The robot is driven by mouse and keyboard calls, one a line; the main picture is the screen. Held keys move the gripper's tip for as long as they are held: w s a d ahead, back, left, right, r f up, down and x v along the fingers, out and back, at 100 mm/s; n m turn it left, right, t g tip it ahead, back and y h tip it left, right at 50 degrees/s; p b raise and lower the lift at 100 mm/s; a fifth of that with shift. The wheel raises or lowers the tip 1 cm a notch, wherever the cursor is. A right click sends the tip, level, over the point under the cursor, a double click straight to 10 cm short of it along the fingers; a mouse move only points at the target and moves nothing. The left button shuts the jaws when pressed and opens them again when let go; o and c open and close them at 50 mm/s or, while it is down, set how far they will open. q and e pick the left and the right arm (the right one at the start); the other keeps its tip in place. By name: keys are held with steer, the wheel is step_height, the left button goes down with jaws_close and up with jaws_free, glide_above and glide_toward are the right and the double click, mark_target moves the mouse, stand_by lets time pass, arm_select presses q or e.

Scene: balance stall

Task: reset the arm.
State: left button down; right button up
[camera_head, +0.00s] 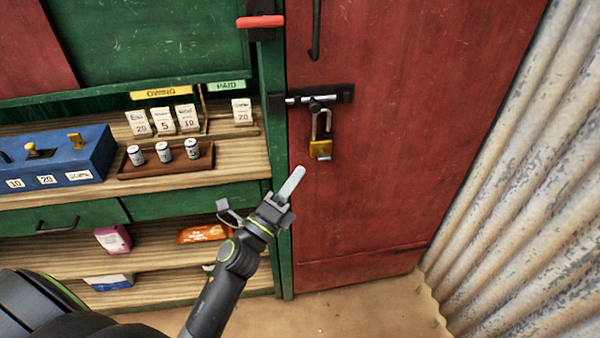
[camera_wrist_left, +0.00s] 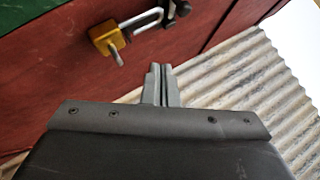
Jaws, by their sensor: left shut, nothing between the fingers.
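My left arm comes in from the lower left in the head view. Its gripper (camera_head: 292,184) is shut and empty, in front of the red door (camera_head: 385,200), a little below and left of the brass padlock (camera_head: 320,147). In the left wrist view the two fingers of the left gripper (camera_wrist_left: 161,82) lie together with nothing between them. The padlock (camera_wrist_left: 107,38) hangs from the door's metal bolt (camera_head: 318,98), apart from the fingers. My right gripper is in neither view.
Left of the door, a green stall has a counter with a blue box (camera_head: 60,160), a brown tray (camera_head: 166,161) of small cylinders and several labelled cards (camera_head: 163,121). Packets lie on lower shelves. A corrugated metal wall (camera_head: 530,170) stands at right. A red handle (camera_head: 260,22) is above.

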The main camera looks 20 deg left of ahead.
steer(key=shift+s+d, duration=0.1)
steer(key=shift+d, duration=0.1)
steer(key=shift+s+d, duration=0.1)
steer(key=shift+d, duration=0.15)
